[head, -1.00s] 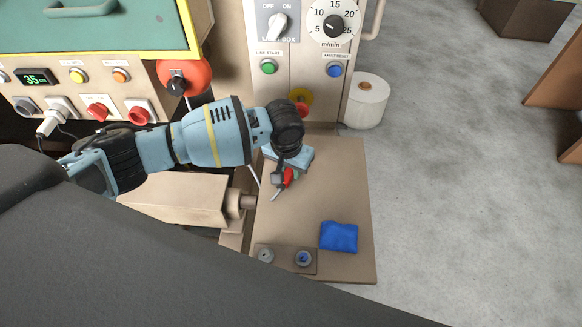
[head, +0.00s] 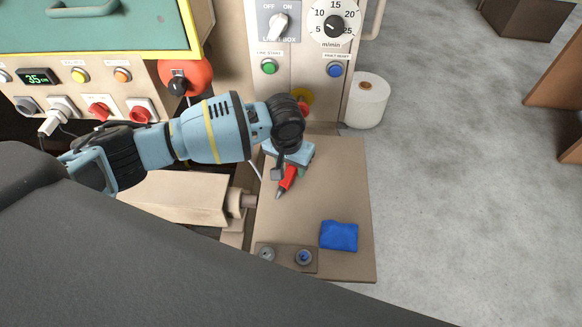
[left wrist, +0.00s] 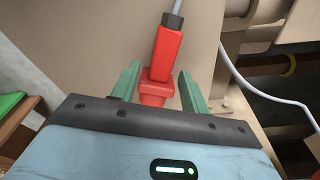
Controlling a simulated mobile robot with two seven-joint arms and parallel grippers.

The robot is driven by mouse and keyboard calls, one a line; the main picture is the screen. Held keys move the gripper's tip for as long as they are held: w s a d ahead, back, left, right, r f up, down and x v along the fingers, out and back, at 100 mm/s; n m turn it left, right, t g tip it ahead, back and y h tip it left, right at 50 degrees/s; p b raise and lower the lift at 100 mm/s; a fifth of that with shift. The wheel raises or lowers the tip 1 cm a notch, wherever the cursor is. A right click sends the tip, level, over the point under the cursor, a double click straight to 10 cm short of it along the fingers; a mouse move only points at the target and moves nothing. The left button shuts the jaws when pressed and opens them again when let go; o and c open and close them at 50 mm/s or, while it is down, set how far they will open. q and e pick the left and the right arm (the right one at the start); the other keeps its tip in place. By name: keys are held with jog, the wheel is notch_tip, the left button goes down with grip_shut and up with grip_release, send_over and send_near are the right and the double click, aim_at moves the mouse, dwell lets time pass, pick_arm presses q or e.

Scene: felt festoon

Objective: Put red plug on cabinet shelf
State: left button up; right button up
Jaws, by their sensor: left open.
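The red plug (head: 289,178), with a dark grey cable end, is at the tan cabinet shelf (head: 335,185), near its left edge. In the left wrist view the red plug (left wrist: 166,54) sits between two green fingers, with a grey cable running off at the top. My left gripper (left wrist: 159,74) is open around the plug's lower end, with a gap at the left finger. In the head view the left gripper (head: 290,166) is over the shelf's upper left and partly hides the plug. My right gripper is out of view.
A blue cloth (head: 339,236) and a small dark plate (head: 285,257) with two round fittings occupy the shelf's near end. A white roll (head: 366,101) stands beyond the shelf. The cabinet panel (head: 302,60) rises behind. The shelf's right middle is bare.

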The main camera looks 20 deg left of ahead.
aim_at(287, 175)
pick_arm(q)
notch_tip(287, 175, up, 11)
jog(key=s+p, duration=0.1)
jog(key=shift+s+f, duration=0.2)
jog(key=shift+s, duration=0.1)
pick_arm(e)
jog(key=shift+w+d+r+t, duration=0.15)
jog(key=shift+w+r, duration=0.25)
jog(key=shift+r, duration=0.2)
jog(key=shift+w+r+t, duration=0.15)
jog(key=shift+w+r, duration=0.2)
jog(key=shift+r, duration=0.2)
pick_arm(q)
jog(key=shift+a, duration=0.15)
